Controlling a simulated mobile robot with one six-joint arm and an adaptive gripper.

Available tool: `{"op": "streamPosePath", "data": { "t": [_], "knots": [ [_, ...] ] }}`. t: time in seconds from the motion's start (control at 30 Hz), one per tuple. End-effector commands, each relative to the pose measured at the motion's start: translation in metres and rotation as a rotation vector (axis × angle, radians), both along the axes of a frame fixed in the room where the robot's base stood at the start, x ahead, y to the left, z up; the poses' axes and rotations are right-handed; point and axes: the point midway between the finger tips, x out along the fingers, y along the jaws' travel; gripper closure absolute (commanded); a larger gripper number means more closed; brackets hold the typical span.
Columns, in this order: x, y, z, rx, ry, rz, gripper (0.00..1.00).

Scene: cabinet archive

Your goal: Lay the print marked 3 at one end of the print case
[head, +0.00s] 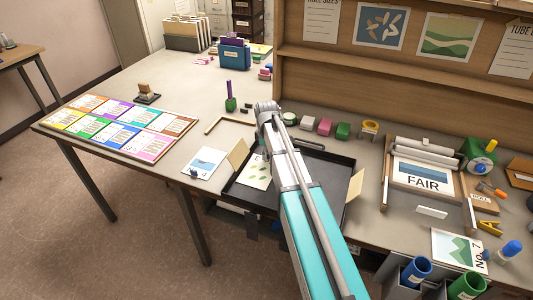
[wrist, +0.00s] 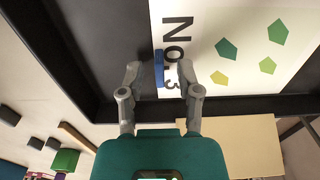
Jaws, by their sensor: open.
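The print marked No. 3 (wrist: 225,75), white with green and yellow pentagons, lies flat inside the black print case (wrist: 82,50), along one end. In the head view the print (head: 256,171) shows in the left part of the case (head: 322,188), partly behind my arm. A small blue tab (wrist: 159,70) stands at the print's lettered edge. My gripper (wrist: 160,73) is open, with one finger on each side of the tab; I cannot tell if they touch it. My arm hides the gripper in the head view.
Tan flaps (head: 238,155) stand at the case's ends. A blue print (head: 204,162) lies to its left, beyond it a colourful card board (head: 118,125). Small blocks and rolls (head: 325,127) line the back. A framed FAIR print (head: 422,178) and No. 7 print (head: 458,249) lie right.

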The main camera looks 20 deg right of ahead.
Motion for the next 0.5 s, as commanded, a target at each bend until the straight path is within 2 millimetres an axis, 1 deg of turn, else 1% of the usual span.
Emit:
{"op": "streamPosePath", "data": {
  "t": [0.17,0.5],
  "knots": [
    [0.0,0.0,0.002,0.0,0.0,0.0,0.56],
    [0.0,0.0,0.018,0.0,0.0,0.0,0.56]
  ]
}}
